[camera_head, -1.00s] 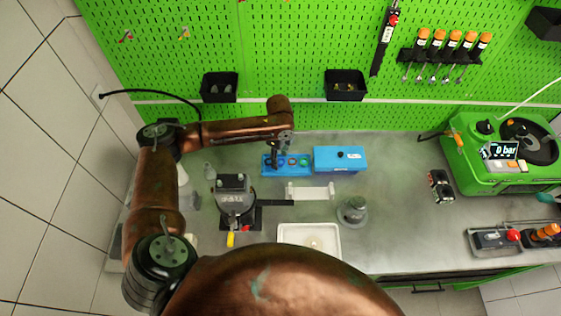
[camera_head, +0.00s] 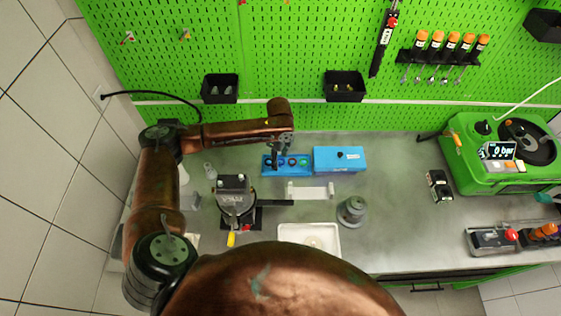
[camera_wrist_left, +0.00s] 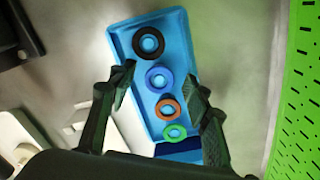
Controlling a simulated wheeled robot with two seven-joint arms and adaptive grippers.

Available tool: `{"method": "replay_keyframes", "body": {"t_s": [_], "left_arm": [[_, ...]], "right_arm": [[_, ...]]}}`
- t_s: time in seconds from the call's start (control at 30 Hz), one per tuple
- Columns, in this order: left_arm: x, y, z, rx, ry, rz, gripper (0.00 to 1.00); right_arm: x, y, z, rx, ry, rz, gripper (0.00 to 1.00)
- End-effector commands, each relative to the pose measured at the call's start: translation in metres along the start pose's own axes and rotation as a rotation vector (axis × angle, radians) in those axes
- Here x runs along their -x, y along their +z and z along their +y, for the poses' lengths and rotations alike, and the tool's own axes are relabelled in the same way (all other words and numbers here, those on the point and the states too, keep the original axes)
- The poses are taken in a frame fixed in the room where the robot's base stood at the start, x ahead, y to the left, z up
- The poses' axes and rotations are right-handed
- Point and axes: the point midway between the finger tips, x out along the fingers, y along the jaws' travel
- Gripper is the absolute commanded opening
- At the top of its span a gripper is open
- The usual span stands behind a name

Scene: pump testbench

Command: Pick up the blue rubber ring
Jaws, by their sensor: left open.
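The blue rubber ring (camera_wrist_left: 159,77) lies in a blue tray (camera_wrist_left: 120,37), in a row between a black ring (camera_wrist_left: 148,42) and an orange-brown ring (camera_wrist_left: 168,108). A green ring (camera_wrist_left: 175,132) lies at the row's other end. In the head view the tray (camera_head: 266,171) is on the bench near the back wall, and its rings are small. My left gripper (camera_head: 279,160) is above the tray. In the left wrist view, my left gripper (camera_wrist_left: 162,82) is open and empty, its fingers on either side of the row. My right gripper is not in view.
A blue box (camera_head: 340,160) stands right of the tray. A vise-like device (camera_head: 235,200) and a white bracket (camera_head: 310,193) are in front. A grey round part (camera_head: 352,210) and a white tray (camera_head: 288,233) sit nearer me.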

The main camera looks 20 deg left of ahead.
Motion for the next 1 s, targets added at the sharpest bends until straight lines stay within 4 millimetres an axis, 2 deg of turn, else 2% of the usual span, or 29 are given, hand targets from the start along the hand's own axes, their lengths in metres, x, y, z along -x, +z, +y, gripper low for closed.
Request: {"method": "replay_keyframes", "body": {"t_s": [0.13, 0.53, 1.0], "left_arm": [[-0.0003, 0.0000, 0.0001, 0.000, 0.000, 0.000, 0.45], [-0.0001, 0.0001, 0.0000, 0.000, 0.000, 0.000, 0.17], [0.0013, 0.0005, -0.0005, 0.000, -0.001, -0.001, 0.16]], "right_arm": [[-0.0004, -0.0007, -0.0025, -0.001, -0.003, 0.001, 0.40], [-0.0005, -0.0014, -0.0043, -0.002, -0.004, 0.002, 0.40], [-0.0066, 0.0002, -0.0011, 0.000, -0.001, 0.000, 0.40]]}}
